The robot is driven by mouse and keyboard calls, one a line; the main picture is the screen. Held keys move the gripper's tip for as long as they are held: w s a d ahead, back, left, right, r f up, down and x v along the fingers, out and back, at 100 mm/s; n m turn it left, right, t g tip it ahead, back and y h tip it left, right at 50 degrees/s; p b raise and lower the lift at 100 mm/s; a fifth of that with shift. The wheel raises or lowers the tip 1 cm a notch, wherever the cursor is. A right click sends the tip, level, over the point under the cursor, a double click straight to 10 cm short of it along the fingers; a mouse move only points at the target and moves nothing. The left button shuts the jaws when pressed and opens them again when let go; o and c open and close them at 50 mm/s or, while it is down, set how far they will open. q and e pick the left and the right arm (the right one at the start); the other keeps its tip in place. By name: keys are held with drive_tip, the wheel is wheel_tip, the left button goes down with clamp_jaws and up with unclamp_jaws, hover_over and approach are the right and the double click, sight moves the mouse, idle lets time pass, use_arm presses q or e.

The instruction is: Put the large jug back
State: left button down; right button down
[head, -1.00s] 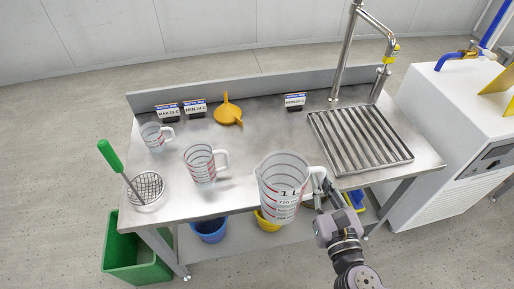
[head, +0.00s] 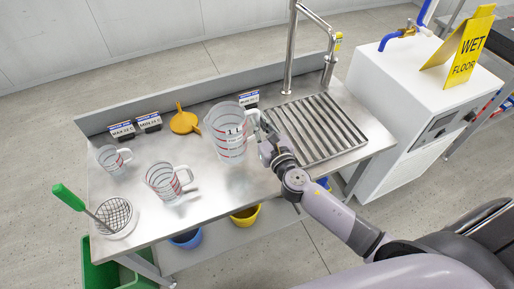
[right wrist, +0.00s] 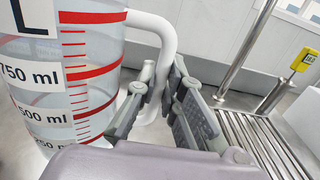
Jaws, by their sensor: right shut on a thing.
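The large clear jug (head: 228,137), marked 1 L with red lines, is upright over the steel bench top (head: 205,205), left of the drain grate. I cannot tell whether its base touches the bench. My right gripper (head: 265,138) is shut on its white handle from the right side. In the right wrist view the jug (right wrist: 60,90) fills the left, and its handle (right wrist: 160,40) runs down between the fingers (right wrist: 160,105). A medium jug (head: 163,182) and a small jug (head: 111,160) stand on the bench to the left. My left gripper is out of view.
Label stands (head: 122,131) (head: 149,122) line the back left, and another (head: 249,99) stands behind the large jug. An orange funnel (head: 184,122) lies between. The drain grate (head: 318,130) and tap (head: 291,50) are right. A wire basket (head: 115,215) with green handle is front left.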

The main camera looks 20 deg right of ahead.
wheel_tip(320, 180, down, 4)
drive_tip(key=shift+f+b, duration=0.15)
drive_tip(key=shift+b, duration=0.7)
drive_tip(key=shift+f+b, duration=1.2)
drive_tip(key=shift+f, duration=0.95)
drive_tip(key=shift+f, duration=0.15)
drive_tip(key=c, duration=1.7)
unclamp_jaws()
